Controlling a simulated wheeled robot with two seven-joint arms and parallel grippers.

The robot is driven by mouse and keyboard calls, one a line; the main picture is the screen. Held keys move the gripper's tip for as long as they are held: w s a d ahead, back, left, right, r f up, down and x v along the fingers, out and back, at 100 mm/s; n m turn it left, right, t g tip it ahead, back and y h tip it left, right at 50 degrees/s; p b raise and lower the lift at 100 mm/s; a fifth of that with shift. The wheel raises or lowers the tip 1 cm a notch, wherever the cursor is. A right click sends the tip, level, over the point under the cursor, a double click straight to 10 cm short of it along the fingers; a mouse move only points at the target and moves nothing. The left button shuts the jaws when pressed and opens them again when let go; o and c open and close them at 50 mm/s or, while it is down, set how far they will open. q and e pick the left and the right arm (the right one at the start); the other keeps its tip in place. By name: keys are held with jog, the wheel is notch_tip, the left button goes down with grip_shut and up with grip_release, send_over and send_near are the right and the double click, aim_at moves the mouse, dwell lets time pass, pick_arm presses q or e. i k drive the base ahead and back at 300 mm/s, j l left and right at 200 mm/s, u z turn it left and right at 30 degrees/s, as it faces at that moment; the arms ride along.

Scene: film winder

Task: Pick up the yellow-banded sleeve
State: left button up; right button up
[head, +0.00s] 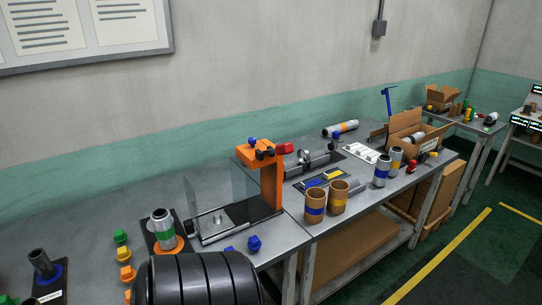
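A brown open-topped sleeve with a yellow band (338,200) stands upright near the front edge of the middle bench. A similar brown sleeve with a blue band (315,208) stands close at its left. Neither of my grippers is in view, and nothing is seen touching the yellow-banded sleeve.
An orange machine (268,180) with a clear panel stands left of the sleeves. Silver canisters with a blue band (382,172) and a yellow band (396,160) stand to the right, by an open cardboard box (408,130). A black ribbed shape fills the bottom foreground.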

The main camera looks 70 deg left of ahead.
aim_at(338, 197)
jog(key=u, duration=1.6)
